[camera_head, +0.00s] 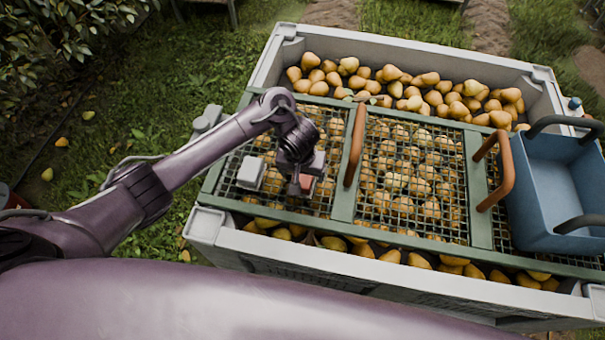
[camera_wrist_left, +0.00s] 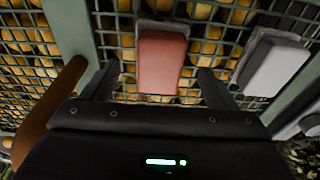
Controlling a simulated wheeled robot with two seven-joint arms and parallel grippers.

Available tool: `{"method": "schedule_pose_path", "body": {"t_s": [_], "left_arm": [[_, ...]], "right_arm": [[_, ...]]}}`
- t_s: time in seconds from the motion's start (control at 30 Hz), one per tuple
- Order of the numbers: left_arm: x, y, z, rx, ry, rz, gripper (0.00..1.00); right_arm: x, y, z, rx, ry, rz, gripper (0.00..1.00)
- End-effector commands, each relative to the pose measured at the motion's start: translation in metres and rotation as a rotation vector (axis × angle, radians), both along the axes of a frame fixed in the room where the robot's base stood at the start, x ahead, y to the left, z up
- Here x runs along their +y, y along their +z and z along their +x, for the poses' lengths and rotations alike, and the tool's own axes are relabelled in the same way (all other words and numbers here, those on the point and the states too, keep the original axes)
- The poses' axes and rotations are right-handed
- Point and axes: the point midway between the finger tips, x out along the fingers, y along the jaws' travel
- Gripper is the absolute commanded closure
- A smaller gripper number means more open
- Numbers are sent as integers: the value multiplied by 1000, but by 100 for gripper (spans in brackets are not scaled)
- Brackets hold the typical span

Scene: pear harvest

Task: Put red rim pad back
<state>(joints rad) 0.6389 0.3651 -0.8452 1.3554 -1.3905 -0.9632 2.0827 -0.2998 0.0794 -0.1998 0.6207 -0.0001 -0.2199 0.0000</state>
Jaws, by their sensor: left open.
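The red rim pad (camera_wrist_left: 162,62) is a reddish block with a grey backing edge. In the left wrist view it lies over the mesh, between and just beyond the fingertips of my left gripper (camera_wrist_left: 158,80), with a gap on each side. In the head view only a small part of the red pad (camera_head: 306,182) shows beneath my left gripper (camera_head: 300,178); the wrist hides the rest. My left gripper is open and empty, low over the left mesh panel. My right gripper is not in view.
A grey pad (camera_head: 251,172) lies on the mesh to the left. A green-framed mesh lid (camera_head: 341,205) with brown handles (camera_head: 355,145) spans the grey crate (camera_head: 360,262) of pears. A blue bin (camera_head: 553,190) stands at the right. A brown handle (camera_wrist_left: 50,100) rises close to my left gripper.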

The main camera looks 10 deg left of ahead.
Motion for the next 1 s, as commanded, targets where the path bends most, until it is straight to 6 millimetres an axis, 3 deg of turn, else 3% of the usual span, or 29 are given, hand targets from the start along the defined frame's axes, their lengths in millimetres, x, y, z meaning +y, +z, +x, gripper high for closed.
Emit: {"method": "schedule_pose_path", "body": {"t_s": [0.03, 0.1, 0.33, 0.53, 1.0], "left_arm": [[-1, 21, -1, -2, -2, -2, 20], [0, 37, -4, -2, -2, 1, 20], [1, 67, -9, -1, 0, 2, 20], [0, 76, -11, 0, 0, 1, 20], [0, 76, -11, 0, 0, 1, 20]], "right_arm": [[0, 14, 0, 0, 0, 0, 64], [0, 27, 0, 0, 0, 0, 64], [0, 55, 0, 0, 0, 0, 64], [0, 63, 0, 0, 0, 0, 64], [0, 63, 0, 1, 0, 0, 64]]}}
